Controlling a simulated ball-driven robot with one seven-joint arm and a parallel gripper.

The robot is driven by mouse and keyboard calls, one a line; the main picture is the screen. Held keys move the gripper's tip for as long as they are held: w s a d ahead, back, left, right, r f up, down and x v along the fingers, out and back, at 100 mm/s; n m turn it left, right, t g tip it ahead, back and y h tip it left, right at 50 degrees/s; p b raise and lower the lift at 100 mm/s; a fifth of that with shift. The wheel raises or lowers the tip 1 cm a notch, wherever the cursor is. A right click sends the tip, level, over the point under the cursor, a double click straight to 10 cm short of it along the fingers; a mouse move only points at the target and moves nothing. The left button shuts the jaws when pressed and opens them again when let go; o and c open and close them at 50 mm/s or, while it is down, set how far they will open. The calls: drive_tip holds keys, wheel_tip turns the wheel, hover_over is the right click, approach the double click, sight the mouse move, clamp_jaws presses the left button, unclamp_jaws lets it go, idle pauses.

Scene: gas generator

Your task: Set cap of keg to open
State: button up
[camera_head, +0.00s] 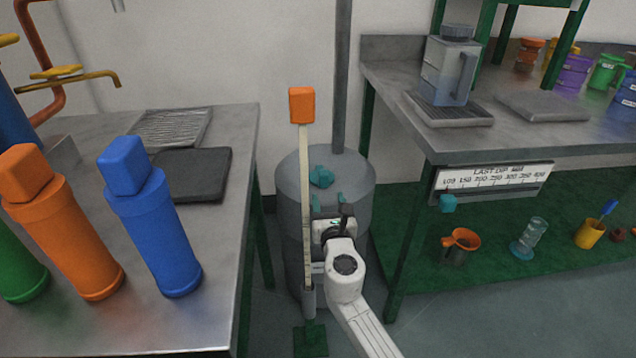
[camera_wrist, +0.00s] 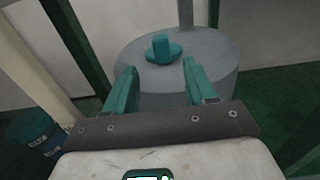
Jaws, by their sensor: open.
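The keg (camera_head: 352,192) is a grey metal drum standing on the floor between two benches. A teal cap (camera_head: 321,177) sits on its top, and a grey pipe rises behind the cap. In the wrist view the cap (camera_wrist: 162,50) shows as a round disc with an upright knob, on the keg's grey top (camera_wrist: 215,55). My gripper (camera_head: 329,202) is in front of the keg's near side. In the wrist view its two teal fingers (camera_wrist: 158,80) are apart with nothing between them, and the cap lies beyond and between their tips.
A tall pale lever with an orange end (camera_head: 302,105) stands just left of my arm. The left bench (camera_head: 225,240) carries blue, orange and green bottles. The right bench (camera_head: 480,145) holds a jug (camera_head: 449,70) on a tray. Green legs and a low shelf flank the keg.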

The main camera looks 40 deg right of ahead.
sight(324, 180)
drive_tip(key=b+x, duration=0.3)
drive_tip(key=x, duration=0.6)
drive_tip(key=shift+w+d, duration=0.15)
drive_tip(key=shift+d, duration=0.05)
drive_tip(key=shift+c, duration=0.2)
clamp_jaws()
